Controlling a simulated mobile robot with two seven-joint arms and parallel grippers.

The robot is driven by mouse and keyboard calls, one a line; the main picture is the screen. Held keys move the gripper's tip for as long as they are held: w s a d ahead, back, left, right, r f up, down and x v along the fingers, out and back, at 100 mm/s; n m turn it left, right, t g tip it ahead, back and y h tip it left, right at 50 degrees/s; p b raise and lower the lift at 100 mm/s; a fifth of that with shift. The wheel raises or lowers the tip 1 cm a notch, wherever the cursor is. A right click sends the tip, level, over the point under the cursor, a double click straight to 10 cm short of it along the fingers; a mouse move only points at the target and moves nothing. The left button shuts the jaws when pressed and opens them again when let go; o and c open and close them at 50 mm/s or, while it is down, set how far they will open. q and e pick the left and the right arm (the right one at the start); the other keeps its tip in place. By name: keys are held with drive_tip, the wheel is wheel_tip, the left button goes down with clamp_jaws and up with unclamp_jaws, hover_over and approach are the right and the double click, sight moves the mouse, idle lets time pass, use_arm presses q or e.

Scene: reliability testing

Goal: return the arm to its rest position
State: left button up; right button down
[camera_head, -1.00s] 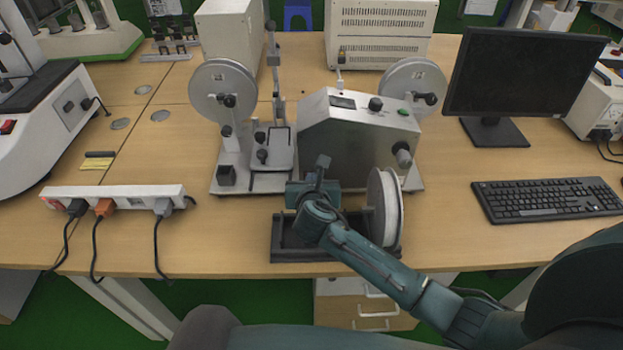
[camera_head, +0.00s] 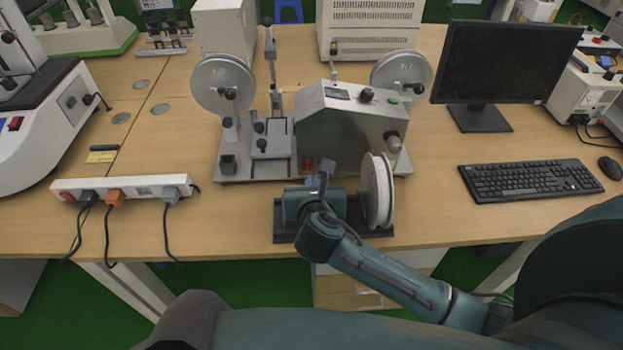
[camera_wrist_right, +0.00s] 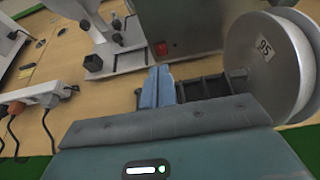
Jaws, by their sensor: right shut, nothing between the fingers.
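My right gripper (camera_head: 313,181) hangs over the black spool stand at the table's front edge, left of the white spool. In the right wrist view its blue fingertips (camera_wrist_right: 157,86) are together with nothing between them. My right arm comes in from the lower right. Whether the gripper touches the stand cannot be told. My left gripper is not in view.
A white spool (camera_head: 377,190) sits on the black stand (camera_head: 284,228). Behind it is the grey testing machine (camera_head: 345,135) with two reels. A power strip (camera_head: 125,187) lies left, a keyboard (camera_head: 530,180) and monitor (camera_head: 508,65) right. Bare table lies between strip and machine.

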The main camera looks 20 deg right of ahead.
idle(0.5)
drive_tip(key=s+f+m+y, duration=0.2)
drive_tip(key=s+f+m, duration=0.2)
drive_tip(key=m, duration=0.6)
drive_tip(key=s+f+m+g+y, duration=0.1)
drive_tip(key=s+f+m+y, duration=0.1)
drive_tip(key=s+f+m, duration=0.3)
drive_tip(key=s+f+m+g+y, duration=0.1)
drive_tip(key=s+f+m, duration=0.3)
drive_tip(key=s+m, duration=0.6)
drive_tip(key=m+y, duration=0.1)
drive_tip(key=m, duration=0.4)
drive_tip(key=shift+s+a+f, duration=0.15)
drive_tip(key=shift+a+f, duration=0.05)
drive_tip(key=shift+a, duration=0.2)
